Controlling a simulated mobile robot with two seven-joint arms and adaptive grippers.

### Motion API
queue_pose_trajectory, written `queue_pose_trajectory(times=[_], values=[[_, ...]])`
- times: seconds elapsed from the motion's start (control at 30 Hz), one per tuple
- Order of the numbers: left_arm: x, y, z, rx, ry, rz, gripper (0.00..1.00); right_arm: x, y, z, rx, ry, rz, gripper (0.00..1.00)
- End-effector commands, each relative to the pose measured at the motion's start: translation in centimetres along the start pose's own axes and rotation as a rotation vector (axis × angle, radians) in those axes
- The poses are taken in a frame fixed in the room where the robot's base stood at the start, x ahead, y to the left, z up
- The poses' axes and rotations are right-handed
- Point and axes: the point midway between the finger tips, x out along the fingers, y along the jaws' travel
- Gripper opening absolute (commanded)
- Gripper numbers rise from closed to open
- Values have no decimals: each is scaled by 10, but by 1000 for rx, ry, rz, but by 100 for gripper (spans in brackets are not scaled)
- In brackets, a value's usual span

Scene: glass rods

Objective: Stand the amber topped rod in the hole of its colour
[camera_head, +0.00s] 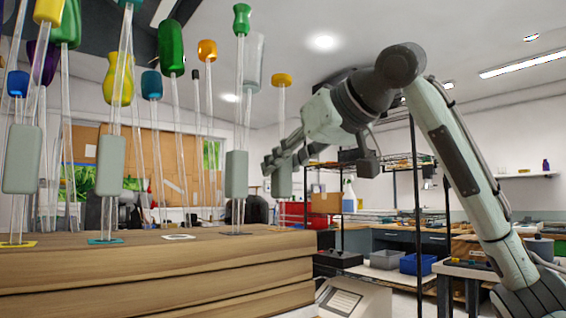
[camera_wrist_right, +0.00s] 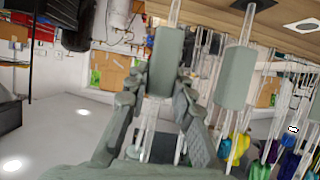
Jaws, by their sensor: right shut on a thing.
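The amber topped rod is a clear upright rod with an amber knob (camera_head: 281,80) and a grey-green grip block (camera_head: 282,181). My right gripper (camera_head: 284,160) is at this rod, beside the right end of the wooden bench top. In the wrist view, my right gripper (camera_wrist_right: 156,88) is shut on the rod's grip block (camera_wrist_right: 165,62). A small amber-coloured tile (camera_head: 285,228) lies on the bench near the rod's foot. I cannot tell whether the rod's foot is in its hole. My left gripper is not in view.
Other clear rods with grip blocks stand close to the left, including a green-topped one (camera_head: 241,20). Yellow (camera_head: 14,245), teal (camera_head: 104,241) and white (camera_head: 179,237) tiles lie along the bench (camera_head: 160,270). Several coloured-topped rods stand behind.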

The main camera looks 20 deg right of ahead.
Motion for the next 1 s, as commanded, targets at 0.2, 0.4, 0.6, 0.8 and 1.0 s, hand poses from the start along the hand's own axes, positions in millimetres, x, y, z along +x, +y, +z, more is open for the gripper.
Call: queue_pose_trajectory(times=[0.2,0.4,0.6,0.8,1.0], values=[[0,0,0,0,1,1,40,0,0,0,0,1,0,43],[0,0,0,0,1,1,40,0,0,0,0,0,0,47],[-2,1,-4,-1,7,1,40,-4,0,0,0,1,0,47],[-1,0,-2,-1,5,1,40,-36,0,-1,0,5,1,47],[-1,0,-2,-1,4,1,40,-80,0,-1,-1,5,2,47]])
